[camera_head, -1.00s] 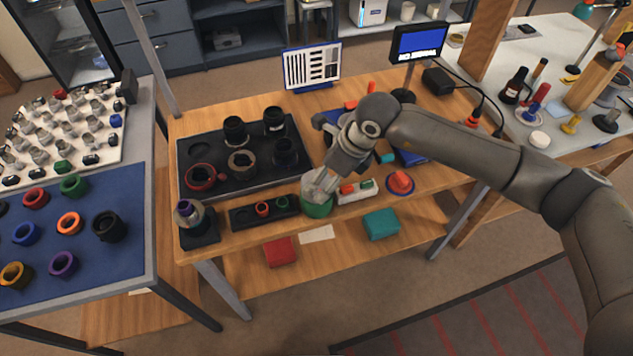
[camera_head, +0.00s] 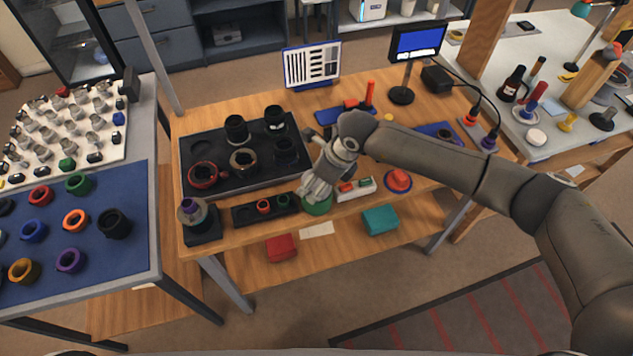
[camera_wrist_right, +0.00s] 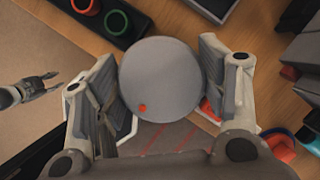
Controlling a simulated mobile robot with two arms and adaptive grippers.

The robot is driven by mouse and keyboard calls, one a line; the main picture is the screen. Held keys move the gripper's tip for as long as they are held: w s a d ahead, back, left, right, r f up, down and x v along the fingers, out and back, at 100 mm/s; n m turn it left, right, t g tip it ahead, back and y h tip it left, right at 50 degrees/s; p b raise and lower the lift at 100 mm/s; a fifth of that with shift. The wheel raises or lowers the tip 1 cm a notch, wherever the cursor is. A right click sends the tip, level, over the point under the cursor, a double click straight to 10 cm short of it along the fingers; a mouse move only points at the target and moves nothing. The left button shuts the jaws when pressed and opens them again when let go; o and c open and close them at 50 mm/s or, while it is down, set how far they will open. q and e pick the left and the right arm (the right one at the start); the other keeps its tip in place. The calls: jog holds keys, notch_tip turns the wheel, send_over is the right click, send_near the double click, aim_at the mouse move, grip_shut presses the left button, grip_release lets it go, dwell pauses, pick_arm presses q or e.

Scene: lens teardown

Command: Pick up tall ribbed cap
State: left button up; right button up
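My right gripper (camera_head: 314,190) is low over a round green dish (camera_head: 318,208) at the table's front edge. In the right wrist view its fingers (camera_wrist_right: 170,95) are apart, on either side of a plain grey disc (camera_wrist_right: 165,75) with a small orange-red spot. I cannot tell whether they touch it. Black cylindrical parts stand on the dark tray (camera_head: 215,143): one at back left (camera_head: 236,128), one at back right (camera_head: 274,119), one in front (camera_head: 285,151). I cannot tell which, if any, is the tall ribbed cap. A grey gripper-like hand (camera_wrist_right: 30,88), likely my left, shows at the wrist view's left edge.
A small dark tray (camera_head: 243,214) with a red and a green ring lies left of the dish. A white holder (camera_head: 355,189) and a red knob on a blue base (camera_head: 398,181) are to its right. A monitor (camera_head: 417,43) stands behind. A blue mat (camera_head: 110,265) holds rings.

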jog(key=shift+c, duration=0.8)
jog(key=shift+r, duration=0.1)
